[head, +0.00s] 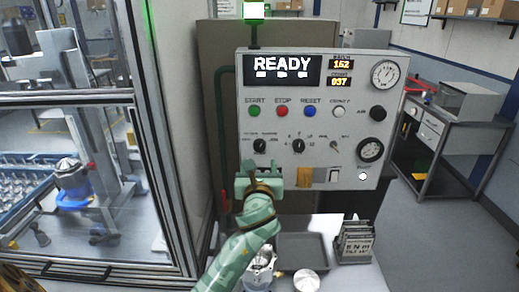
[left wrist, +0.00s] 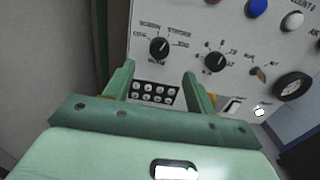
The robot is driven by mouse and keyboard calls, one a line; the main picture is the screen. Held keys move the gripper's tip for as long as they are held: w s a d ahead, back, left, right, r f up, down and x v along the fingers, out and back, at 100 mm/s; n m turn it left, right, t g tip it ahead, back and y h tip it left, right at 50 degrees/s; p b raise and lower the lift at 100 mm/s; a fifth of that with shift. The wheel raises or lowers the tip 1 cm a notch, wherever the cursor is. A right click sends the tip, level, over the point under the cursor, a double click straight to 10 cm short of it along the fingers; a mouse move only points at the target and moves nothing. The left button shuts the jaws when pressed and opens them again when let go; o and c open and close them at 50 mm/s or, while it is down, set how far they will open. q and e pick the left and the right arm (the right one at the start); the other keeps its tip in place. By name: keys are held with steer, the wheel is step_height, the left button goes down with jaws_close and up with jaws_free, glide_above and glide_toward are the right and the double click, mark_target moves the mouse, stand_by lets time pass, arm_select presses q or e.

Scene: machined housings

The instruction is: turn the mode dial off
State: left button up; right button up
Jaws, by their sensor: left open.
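The control panel (head: 320,125) stands upright ahead, with READY on its display (head: 282,68). Two black dials sit on its lower half. The left one (head: 260,146), with word labels around it, looks like the mode dial; it also shows in the left wrist view (left wrist: 159,47). The labels are too small to read surely, and its setting is unclear. The right dial (head: 298,146) has numbers around it. My left gripper (head: 259,172) is open and empty just below the mode dial, fingers toward the panel. In the left wrist view its fingertips (left wrist: 158,74) lie apart below the dial.
Green, red and blue buttons (head: 309,111) sit above the dials. A small keypad (left wrist: 154,92) shows between my fingers. A grey tray (head: 304,252) and card rack (head: 355,243) are below. A glazed frame (head: 125,100) stands left.

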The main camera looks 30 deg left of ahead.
mark_target(260, 147)
arm_select(q)
steer(key=x, duration=0.9)
steer(key=shift+w+a, duration=0.15)
steer(key=shift+w, duration=0.2)
steer(key=shift+c, duration=0.4)
steer(key=c, duration=0.9)
